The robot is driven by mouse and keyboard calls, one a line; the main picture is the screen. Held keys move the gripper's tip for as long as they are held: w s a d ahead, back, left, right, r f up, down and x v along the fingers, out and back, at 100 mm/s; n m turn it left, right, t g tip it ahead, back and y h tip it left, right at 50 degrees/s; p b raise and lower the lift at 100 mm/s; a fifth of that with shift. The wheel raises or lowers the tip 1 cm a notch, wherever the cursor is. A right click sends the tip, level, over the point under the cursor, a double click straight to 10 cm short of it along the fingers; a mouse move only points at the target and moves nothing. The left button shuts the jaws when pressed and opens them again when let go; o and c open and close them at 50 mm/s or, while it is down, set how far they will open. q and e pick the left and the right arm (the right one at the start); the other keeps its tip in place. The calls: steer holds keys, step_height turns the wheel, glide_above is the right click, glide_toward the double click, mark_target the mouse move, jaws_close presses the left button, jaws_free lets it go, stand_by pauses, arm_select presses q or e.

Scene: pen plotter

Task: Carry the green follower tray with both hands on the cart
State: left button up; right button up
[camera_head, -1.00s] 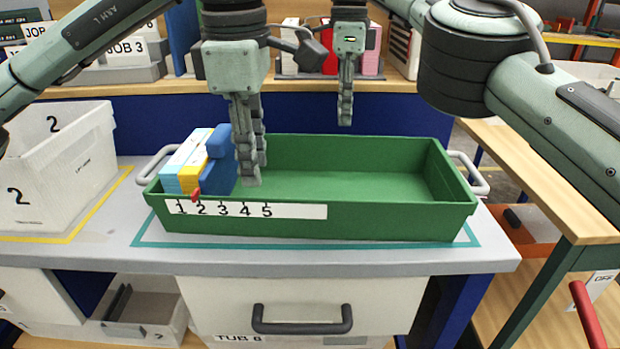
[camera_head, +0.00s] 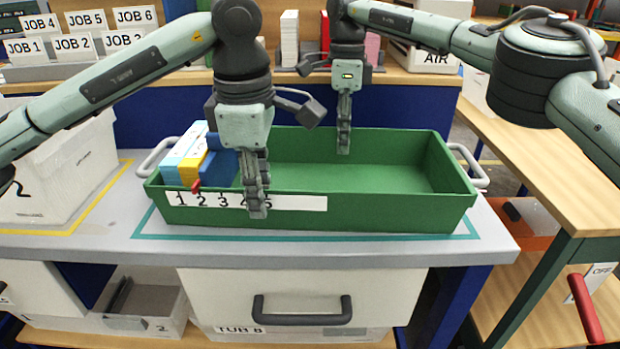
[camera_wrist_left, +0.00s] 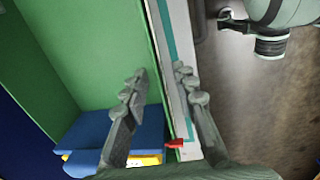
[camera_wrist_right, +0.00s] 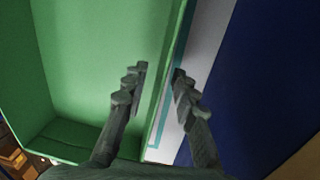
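The green follower tray (camera_head: 400,215) sits on the cart top (camera_head: 490,240), inside a teal outline. Its near wall carries a strip numbered 1 to 5 and a red pointer (camera_head: 196,186). My left gripper (camera_head: 257,205) is at that near wall; in the left wrist view its open fingers (camera_wrist_left: 160,85) lie either side of the rim. My right gripper (camera_head: 344,145) is at the far wall; in the right wrist view its open fingers (camera_wrist_right: 160,80) lie either side of that rim. Contact with the walls cannot be told. Light-blue, yellow and blue blocks (camera_head: 220,165) stand at the tray's left end.
Grey handles (camera_head: 155,155) stick out at the tray's ends. A white bin (camera_head: 60,170) marked 2 stands left on the cart. A drawer with a dark handle (camera_head: 302,318) is below. A wooden table (camera_head: 540,170) is at right, and a shelf with job boxes (camera_head: 75,45) behind.

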arm_select(q)
steer(key=shift+f, duration=0.2)
arm_select(e)
steer(key=shift+f, duration=0.2)
arm_select(q)
jaws_close()
arm_select(e)
jaws_close()
arm_select(q)
steer(key=shift+r, duration=0.1)
arm_select(e)
steer(key=shift+r, duration=0.1)
